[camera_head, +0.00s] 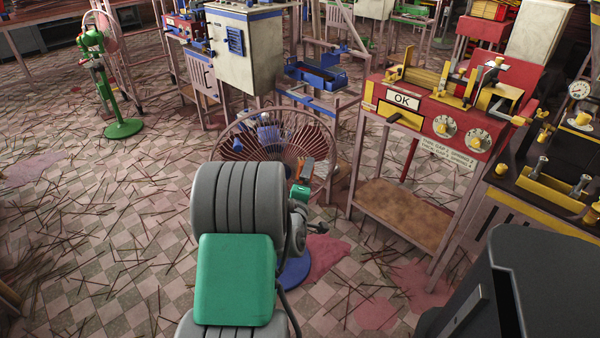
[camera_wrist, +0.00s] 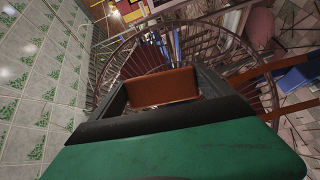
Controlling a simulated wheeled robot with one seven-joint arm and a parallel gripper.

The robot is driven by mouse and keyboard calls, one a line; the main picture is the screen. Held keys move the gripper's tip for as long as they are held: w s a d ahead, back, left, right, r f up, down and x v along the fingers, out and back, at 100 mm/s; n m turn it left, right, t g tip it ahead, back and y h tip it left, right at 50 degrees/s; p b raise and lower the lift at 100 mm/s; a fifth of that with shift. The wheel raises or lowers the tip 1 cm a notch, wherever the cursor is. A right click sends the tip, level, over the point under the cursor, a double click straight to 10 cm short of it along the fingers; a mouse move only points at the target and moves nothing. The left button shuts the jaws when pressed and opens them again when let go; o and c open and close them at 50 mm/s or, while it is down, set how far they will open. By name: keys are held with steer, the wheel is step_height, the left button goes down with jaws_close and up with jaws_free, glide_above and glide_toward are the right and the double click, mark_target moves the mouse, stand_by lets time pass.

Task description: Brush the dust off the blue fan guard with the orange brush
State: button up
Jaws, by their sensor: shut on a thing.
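The fan guard (camera_head: 235,130) is a round wire cage on a blue-based stand, behind my arm in the head view. Its wires look brownish, with blue at the fan's middle. In the wrist view the guard (camera_wrist: 120,68) fills the space beyond my gripper. My gripper (camera_wrist: 163,95) is shut on the orange brush (camera_wrist: 163,86), whose orange-brown block shows between the dark fingers. The brush (camera_head: 307,168) also shows in front of the guard's right part in the head view. Its bristles are hidden, and I cannot tell whether it touches the wires.
A red machine with an OK sign (camera_head: 403,99) stands on a table to the right. A grey-white cabinet (camera_head: 238,60) and a blue tray (camera_head: 315,77) stand behind the fan. A green fan (camera_head: 122,128) stands far left. Thin sticks litter the open tiled floor.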

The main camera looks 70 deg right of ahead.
mark_target(297, 174)
steer(key=shift+s, duration=0.15)
steer(key=shift+d+r+p, duration=0.15)
steer(key=shift+r+p, duration=0.65)
steer(key=shift+r, duration=0.1)
steer(key=shift+w+f+b, duration=0.25)
steer(key=shift+w+b, duration=0.2)
steer(key=shift+b, duration=0.2)
steer(key=w+a+b, duration=0.1)
steer(key=w+b, duration=0.1)
steer(key=shift+a+b, duration=0.1)
steer(key=shift+b, duration=0.3)
steer(key=shift+w+a+r+b, duration=0.25)
steer(key=shift+w+b, duration=0.15)
steer(key=shift+w, duration=0.2)
steer(key=c, duration=0.4)
steer(key=shift+w+a+f+b, duration=0.1)
steer(key=shift+w+a+b, duration=0.25)
steer(key=shift+w+b, duration=0.25)
steer(key=shift+w+a+b, duration=0.35)
steer(key=shift+w+b, duration=0.2)
steer(key=shift+w, duration=0.05)
steer(key=w+b, duration=0.1)
steer(key=w+a, duration=0.1)
steer(key=w+a+b, duration=0.1)
steer(key=shift+w+a+b, duration=0.25)
steer(key=shift+w+b, duration=0.05)
steer(key=shift+w, duration=0.1)
